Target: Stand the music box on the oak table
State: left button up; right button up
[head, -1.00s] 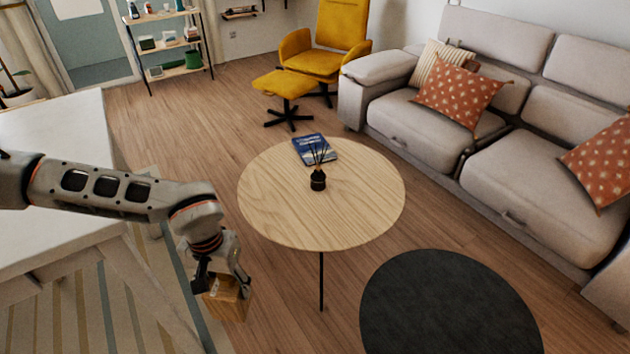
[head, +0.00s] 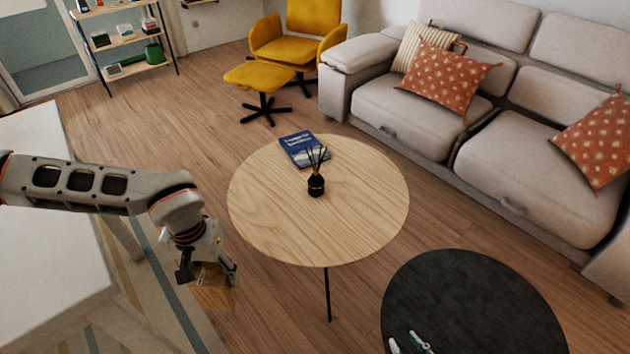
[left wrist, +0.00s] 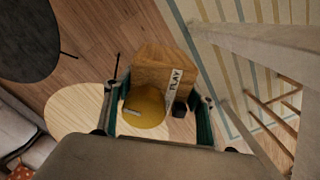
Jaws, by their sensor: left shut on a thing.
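The music box (head: 213,287) is a brown wooden block, held in my left gripper (head: 207,276) at the lower left of the head view. The left wrist view shows the box (left wrist: 157,68) between the teal-padded fingers, with a PLAY label and a round golden part; it looks tilted. My left gripper is shut on it, left of the oak table (head: 265,215) and apart from it. The table is round and pale; its top also shows in the left wrist view (left wrist: 72,112). Fingertips of my right gripper (head: 408,343) show at the bottom edge, apart, with nothing seen between them.
A blue book (head: 304,150) and a dark reed diffuser (head: 316,185) stand on the oak table's back and middle. Its front and left are bare. A round black table (head: 480,300) is at front right, a white table (head: 35,250) at left, a sofa (head: 510,150) behind.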

aim_at(315, 239)
jog(key=i+j+z, duration=0.15)
jog(key=i+j, duration=0.35)
jog(key=i+j+z, duration=0.2)
jog(key=i, duration=0.2)
